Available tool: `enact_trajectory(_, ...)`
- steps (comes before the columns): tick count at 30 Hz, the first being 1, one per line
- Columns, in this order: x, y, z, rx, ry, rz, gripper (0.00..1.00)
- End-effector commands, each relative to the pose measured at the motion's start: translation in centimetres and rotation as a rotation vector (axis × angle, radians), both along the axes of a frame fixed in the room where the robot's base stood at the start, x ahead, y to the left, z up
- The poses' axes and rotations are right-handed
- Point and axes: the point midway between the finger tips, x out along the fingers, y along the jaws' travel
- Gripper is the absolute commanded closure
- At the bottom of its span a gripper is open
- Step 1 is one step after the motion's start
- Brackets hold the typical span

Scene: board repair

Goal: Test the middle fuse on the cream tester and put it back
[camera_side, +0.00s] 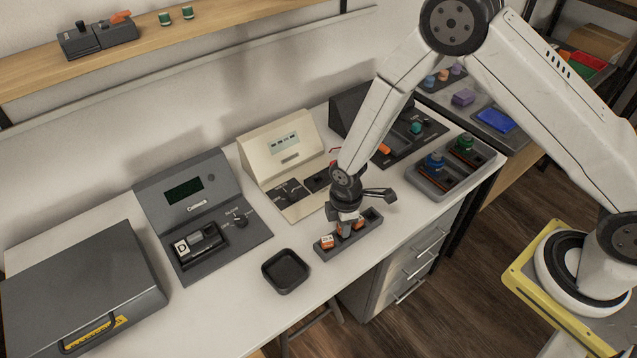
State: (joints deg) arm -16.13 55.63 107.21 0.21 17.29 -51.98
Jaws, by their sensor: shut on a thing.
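The cream tester (283,155) stands on the bench against the wall, with a small display on its sloped face and a dark test area on its base. A dark grey fuse holder (366,237) lies in front of it near the bench's front edge. An orange fuse (327,242) with a white label sits in the holder's left place. My gripper (347,228) points down over the holder's middle, shut on an orange fuse (358,223) that is mostly hidden by the fingers. I cannot tell whether this fuse is seated or slightly lifted. The holder's right end looks empty.
A black empty tray (285,271) sits left of the holder. A grey tester (190,190) with a block marked D stands further left, beside a grey case (85,290). A dark tester (350,103) and a grey tray with coloured knobs (478,170) are on the right.

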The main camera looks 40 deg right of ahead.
Motion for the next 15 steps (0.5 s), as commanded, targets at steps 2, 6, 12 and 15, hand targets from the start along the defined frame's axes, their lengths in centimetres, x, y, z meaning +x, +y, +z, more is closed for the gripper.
enact_trajectory(2,0.01,0.00,-0.13,0.000,0.000,0.000,1.00)
enact_trajectory(6,0.03,0.01,-0.31,0.000,0.000,0.000,1.00)
enact_trajectory(12,0.04,0.02,-0.46,0.001,-0.001,0.000,1.00)
enact_trajectory(15,0.03,0.01,-0.48,0.001,-0.001,0.000,1.00)
